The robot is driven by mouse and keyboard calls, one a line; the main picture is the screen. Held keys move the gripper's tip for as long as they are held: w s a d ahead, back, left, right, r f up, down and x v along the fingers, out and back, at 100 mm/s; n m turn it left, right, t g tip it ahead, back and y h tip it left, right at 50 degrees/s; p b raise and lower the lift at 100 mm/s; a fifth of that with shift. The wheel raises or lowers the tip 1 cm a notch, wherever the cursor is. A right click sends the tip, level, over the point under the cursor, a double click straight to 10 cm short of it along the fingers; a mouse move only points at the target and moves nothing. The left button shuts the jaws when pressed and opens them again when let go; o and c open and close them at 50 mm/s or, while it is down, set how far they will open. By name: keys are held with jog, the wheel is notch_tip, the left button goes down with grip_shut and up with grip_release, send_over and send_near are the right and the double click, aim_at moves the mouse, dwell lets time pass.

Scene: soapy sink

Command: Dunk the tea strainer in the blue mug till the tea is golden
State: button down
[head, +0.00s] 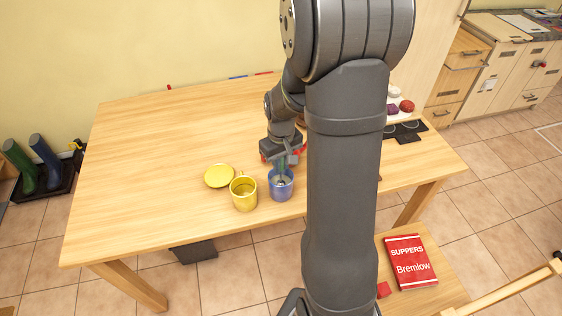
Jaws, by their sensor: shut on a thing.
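The blue mug (280,188) stands upright near the front edge of the wooden table (160,150). My gripper (281,160) is right above the mug, pointing down. It is shut on a thin upright thing with a greenish part, which looks like the handle of the tea strainer (281,174). The strainer's lower end goes down into the mug's opening, and its tip is hidden there. The colour of the liquid in the mug is too small to tell.
A yellow mug (244,194) stands just left of the blue mug, with a yellow saucer (219,176) behind it. My arm hides the table right of the mug. A dark tray (408,132) lies at the right. The table's left half is clear.

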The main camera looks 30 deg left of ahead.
jog(key=shift+r, duration=0.15)
jog(key=shift+r, duration=0.65)
jog(key=shift+f, duration=0.8)
jog(key=shift+r, duration=0.15)
jog(key=shift+r, duration=4.15)
